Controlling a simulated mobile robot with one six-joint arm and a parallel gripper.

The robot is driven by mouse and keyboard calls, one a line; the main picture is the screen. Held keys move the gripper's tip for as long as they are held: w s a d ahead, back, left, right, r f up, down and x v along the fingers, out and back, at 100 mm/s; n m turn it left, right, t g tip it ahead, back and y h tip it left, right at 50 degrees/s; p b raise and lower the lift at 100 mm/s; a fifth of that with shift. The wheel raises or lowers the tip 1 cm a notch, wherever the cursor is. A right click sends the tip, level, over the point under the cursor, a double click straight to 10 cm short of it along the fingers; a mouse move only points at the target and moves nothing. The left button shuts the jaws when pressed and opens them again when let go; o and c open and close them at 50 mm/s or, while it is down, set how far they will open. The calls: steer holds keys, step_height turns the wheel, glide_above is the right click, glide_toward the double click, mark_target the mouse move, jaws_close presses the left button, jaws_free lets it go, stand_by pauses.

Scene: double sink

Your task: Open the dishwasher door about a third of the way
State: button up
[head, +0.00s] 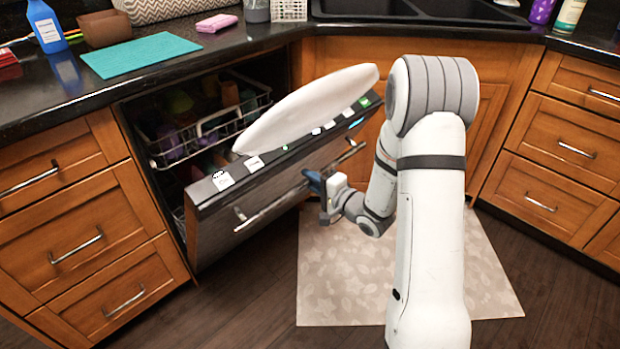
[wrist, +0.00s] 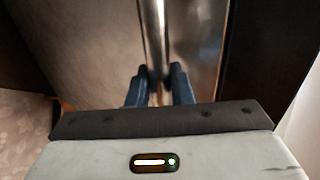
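The dishwasher door (head: 275,197) is partly open, with its top edge tilted out from the cabinet. A dark control strip with small labels and lights runs along that edge. A long metal handle (head: 262,213) crosses its front, and the bar also shows in the wrist view (wrist: 152,30). My gripper (head: 313,182) is at the right part of the handle. In the wrist view, its two blue fingers (wrist: 160,72) are on either side of the bar and appear closed on it. The fingers hide part of the handle.
A dish rack (head: 205,125) with several dishes shows inside the dishwasher. A long white rounded shape (head: 310,105) lies above the door's top edge; I cannot tell what it is. A patterned mat (head: 345,275) covers floor before the door. Drawers (head: 90,240) flank it on the left.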

steer(key=o, duration=0.4)
steer(key=p+v, duration=0.2)
steer(key=v, duration=0.5)
steer(key=shift+s+d, duration=0.2)
steer(key=shift+s, duration=0.05)
steer(key=shift+r, duration=0.1)
